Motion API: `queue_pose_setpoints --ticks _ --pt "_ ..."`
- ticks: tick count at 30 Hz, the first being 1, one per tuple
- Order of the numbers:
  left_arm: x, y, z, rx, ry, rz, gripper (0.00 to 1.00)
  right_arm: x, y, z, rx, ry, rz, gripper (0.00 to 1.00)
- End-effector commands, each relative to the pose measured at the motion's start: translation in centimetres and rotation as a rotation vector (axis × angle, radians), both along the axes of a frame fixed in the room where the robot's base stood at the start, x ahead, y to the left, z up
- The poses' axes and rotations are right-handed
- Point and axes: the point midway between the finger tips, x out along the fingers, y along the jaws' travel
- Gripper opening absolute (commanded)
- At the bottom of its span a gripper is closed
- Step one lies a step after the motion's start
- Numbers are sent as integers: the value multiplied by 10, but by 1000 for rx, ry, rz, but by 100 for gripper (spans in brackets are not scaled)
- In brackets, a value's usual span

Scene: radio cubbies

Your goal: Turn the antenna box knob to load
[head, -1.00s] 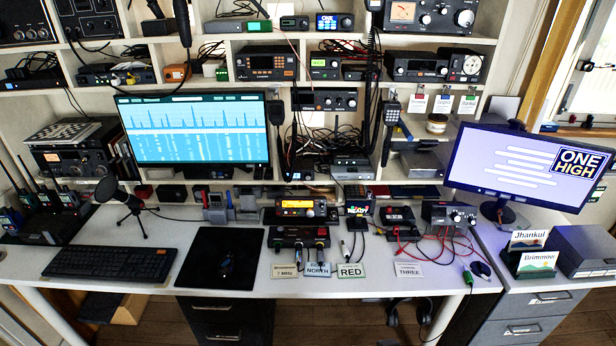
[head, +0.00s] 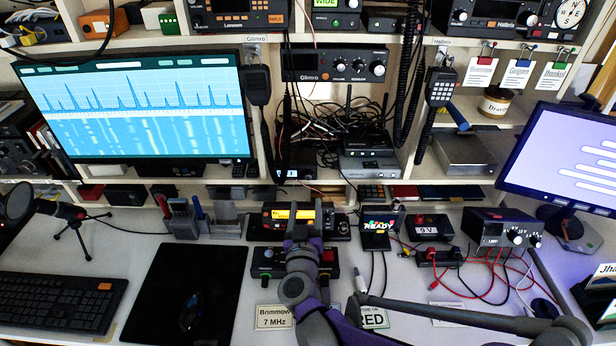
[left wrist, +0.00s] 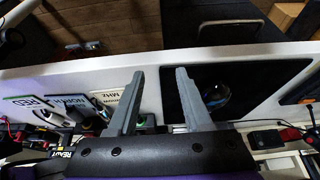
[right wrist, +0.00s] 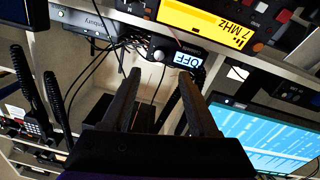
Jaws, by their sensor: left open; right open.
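The antenna box looks to be the small box (head: 292,173) on the low shelf under the Glimro radio. In the right wrist view, the box (right wrist: 185,60) has a round knob (right wrist: 158,55) and a lit display reading OFF. My right gripper (head: 305,211) reaches over the desk in front of the yellow-display radio, below the box in the head view. In the right wrist view its open, empty fingers (right wrist: 160,72) point towards the box, apart from it. My left gripper (left wrist: 160,72) is open and empty above the desk, beside the mouse pad.
The yellow-display radio (head: 270,218) is close under my right gripper. A READY box (head: 378,225) and a meter with red leads (head: 490,232) stand to its right. Cables and a silver unit (head: 370,165) crowd the shelf. The black mouse pad (head: 185,285) is mostly clear.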

Motion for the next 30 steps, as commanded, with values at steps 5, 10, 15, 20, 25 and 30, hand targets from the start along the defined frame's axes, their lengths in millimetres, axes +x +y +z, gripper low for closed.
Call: queue_pose_setpoints --ticks 5,10,15,20,25,30 --pt "0 0 1 0 0 0 50 33 -2 1 0 0 -1 60" --pt "0 0 2 0 -1 0 50 65 -4 1 1 0 0 60" --pt "0 0 2 0 -1 0 50 88 -4 1 0 -1 1 60" --pt "0 0 2 0 -1 0 50 96 -5 1 1 -1 2 60" --pt "0 0 2 0 -1 0 50 97 -5 1 1 -1 2 60" --pt "0 0 2 0 -1 0 50 97 -5 1 1 -1 2 47"
